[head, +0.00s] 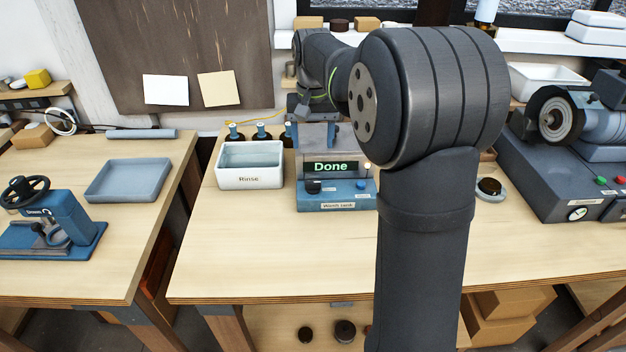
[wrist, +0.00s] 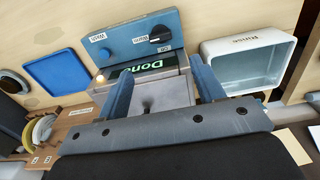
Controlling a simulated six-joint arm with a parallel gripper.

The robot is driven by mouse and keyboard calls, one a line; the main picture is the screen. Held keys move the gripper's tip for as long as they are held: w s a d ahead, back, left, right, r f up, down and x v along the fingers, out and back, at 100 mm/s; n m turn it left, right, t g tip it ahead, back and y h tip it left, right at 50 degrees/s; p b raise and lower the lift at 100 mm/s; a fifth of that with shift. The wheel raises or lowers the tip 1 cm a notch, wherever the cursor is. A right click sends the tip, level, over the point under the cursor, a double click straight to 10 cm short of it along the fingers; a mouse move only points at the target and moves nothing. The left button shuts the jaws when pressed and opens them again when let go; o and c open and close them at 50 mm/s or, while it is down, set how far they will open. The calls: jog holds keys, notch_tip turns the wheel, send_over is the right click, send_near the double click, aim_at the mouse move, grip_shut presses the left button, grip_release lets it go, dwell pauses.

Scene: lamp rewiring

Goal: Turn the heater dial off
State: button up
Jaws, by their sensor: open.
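The wash tank (head: 337,197) stands on the bench with a blue front panel, and its display reads "Done". It also shows in the wrist view (wrist: 137,20). The black heater dial (head: 313,186) is on the panel; in the wrist view the dial (wrist: 160,34) has a white mark that seems to face the "Warm" label, with another small label beside it. My gripper (wrist: 161,68) is open and empty. Its two blue fingers are apart over the tank, behind the dial as seen from the head. My arm hides part of the tank's right side in the head view.
A white rinse tub (head: 250,172) stands just left of the tank. A blue tray (wrist: 53,72) lies beyond the tank's other side in the wrist view. A grinder (head: 556,120) stands at the right. The bench front is clear.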

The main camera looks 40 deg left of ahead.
aim_at(313, 184)
notch_tip(313, 184, down, 13)
jog(key=shift+f, duration=0.1)
dwell(0.3)
jog(key=c, duration=1)
